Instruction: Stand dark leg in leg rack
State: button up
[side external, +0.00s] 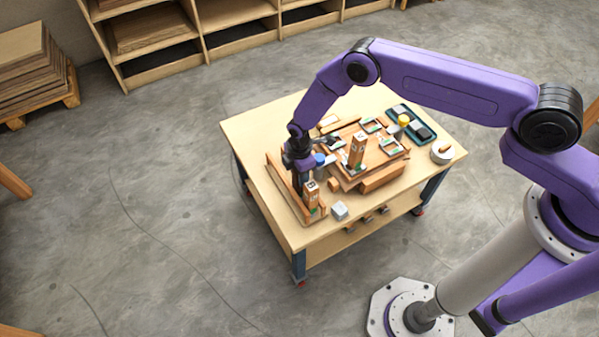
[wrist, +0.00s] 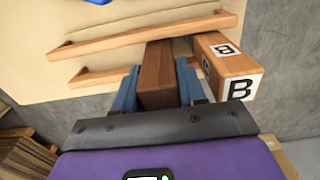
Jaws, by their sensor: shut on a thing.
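The dark leg (wrist: 159,72) is a dark brown block held between the blue fingers of my gripper (wrist: 157,88), which is shut on it. In the side external view my gripper (side external: 299,172) points down over the leg rack, and the dark leg is mostly hidden there. The leg rack (wrist: 150,36) has two parallel wooden rails; its outer rail also shows in the side external view (side external: 284,191). The dark leg extends down at the rails, left of a lighter block marked B (wrist: 226,66). Whether its foot touches the rack floor is hidden.
The B block stands upright at the rack's near end (side external: 312,194), close to my right finger. A wooden assembly with another marked block (side external: 357,150) fills the middle. A dark tray (side external: 413,124) lies behind. The table's left corner is clear.

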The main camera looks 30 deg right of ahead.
jog(key=shift+f, duration=0.1)
jog(key=o, duration=1.2)
notch_tip(320, 180, up, 12)
jog(key=shift+r, duration=0.15)
jog(key=shift+r, duration=0.1)
